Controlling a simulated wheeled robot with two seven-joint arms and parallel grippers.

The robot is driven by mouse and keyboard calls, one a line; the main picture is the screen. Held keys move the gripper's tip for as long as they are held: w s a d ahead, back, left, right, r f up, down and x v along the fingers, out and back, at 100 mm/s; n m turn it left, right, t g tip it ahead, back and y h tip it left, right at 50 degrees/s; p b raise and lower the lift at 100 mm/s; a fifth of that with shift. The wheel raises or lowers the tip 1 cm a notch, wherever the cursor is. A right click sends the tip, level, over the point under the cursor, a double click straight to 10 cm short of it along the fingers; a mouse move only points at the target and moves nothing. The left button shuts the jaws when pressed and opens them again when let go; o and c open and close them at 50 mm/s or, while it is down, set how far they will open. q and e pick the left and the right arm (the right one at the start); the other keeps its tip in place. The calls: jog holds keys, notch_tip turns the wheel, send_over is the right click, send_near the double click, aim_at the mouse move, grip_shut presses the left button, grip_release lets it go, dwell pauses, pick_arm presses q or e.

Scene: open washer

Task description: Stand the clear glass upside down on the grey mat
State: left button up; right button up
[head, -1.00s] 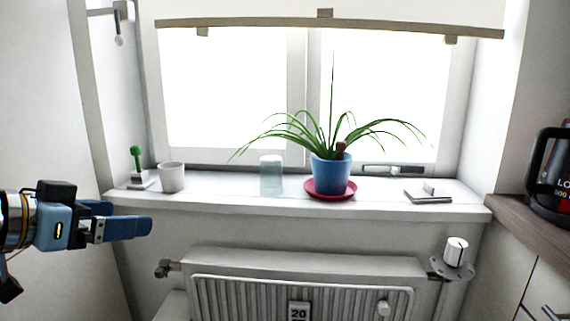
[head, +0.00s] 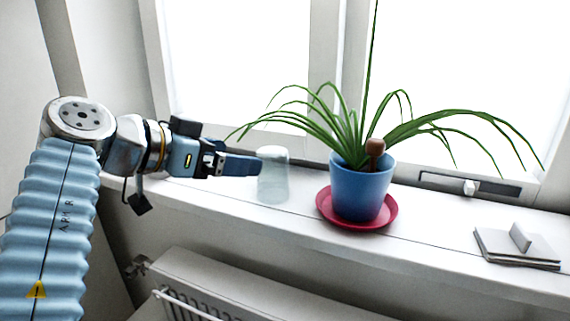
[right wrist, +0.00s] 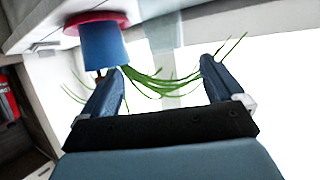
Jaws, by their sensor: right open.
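The clear glass (head: 273,178) stands on the white windowsill, left of the potted plant, in the head view.
A blue pot (head: 361,190) with long green leaves stands on a red saucer (head: 325,208) right of the glass. The pot also shows in the right wrist view (right wrist: 103,47). A radiator (head: 240,285) is below the sill. The sill between saucer and grey stack is clear.

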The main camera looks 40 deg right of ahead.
aim_at(272, 162)
jog(key=x, duration=0.6)
jog(key=shift+w+f+x, duration=0.15)
jog(key=shift+w+x, duration=0.05)
jog(key=shift+x, duration=1.15)
jog(key=shift+w+f+x, duration=0.15)
jog(key=shift+w+x, duration=0.05)
jog(key=shift+x, duration=1.15)
jog(key=shift+a, duration=0.15)
jog(key=c, duration=1.3)
